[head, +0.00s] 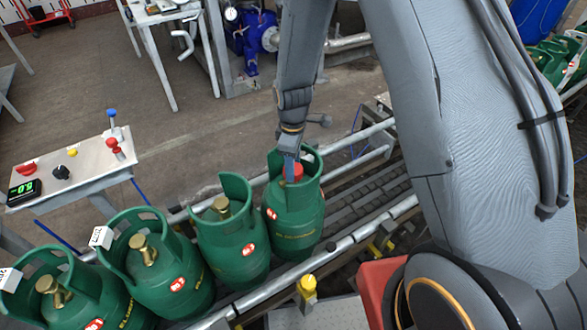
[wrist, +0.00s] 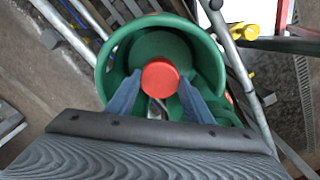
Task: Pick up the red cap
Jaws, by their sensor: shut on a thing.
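The red cap (head: 294,172) sits inside the collar of the rightmost green gas cylinder (head: 296,222) in the near row. In the wrist view the red cap (wrist: 160,79) is round and lies inside the green collar (wrist: 106,62). My gripper (head: 289,165) reaches down into the collar from above. In the wrist view its two blue-grey fingers (wrist: 160,92) are shut on the cap, one on each side. The valve beneath the cap is hidden.
Several green cylinders (head: 232,245) with bare brass valves stand to the left on the conveyor. Metal rails (head: 352,240) run beside them. A control stand (head: 75,165) with buttons and levers is at the left. A yellow-capped post (head: 307,287) stands in front.

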